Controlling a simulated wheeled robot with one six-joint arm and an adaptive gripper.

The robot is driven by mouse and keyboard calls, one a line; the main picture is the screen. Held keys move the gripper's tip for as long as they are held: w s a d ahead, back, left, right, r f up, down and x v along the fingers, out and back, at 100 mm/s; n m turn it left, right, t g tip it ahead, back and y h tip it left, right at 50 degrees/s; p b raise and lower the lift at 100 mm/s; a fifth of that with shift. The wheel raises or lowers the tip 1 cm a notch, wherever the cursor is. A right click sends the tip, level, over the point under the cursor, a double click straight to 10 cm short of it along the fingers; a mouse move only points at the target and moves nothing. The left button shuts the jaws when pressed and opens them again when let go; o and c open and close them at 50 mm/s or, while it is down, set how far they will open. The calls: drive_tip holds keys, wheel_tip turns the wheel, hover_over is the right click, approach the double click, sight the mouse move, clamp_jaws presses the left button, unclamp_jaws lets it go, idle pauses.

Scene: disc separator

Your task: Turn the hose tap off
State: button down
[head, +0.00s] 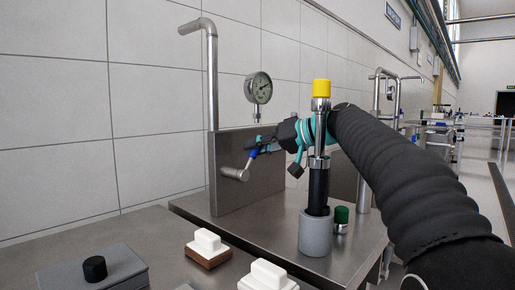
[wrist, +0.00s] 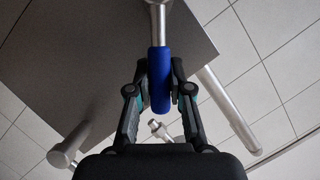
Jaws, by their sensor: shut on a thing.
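The hose tap's blue lever (head: 252,157) stands out from the steel panel (head: 229,200) in the head view, tilted. A silver spout (head: 235,174) shows just below it. In the wrist view the blue lever (wrist: 160,82) runs up the picture to a silver stem (wrist: 157,18). My gripper (wrist: 161,90) has one finger on each side of the lever and is shut on it. In the head view my gripper (head: 260,147) reaches the lever from the right, and its fingers partly hide the lever's upper end.
A pressure gauge (head: 258,88) and a bent pipe (head: 212,80) rise behind the panel. A yellow-capped cylinder (head: 321,103) in a grey holder (head: 315,233) stands in front of my arm. White-topped blocks (head: 207,241) and a black knob (head: 95,268) sit at the front.

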drive_tip(key=c, duration=1)
unclamp_jaws()
drive_tip(key=shift+s+a, duration=0.1)
drive_tip(key=shift+c, duration=0.2)
drive_tip(key=shift+r, duration=0.1)
drive_tip(key=shift+r, duration=4.85)
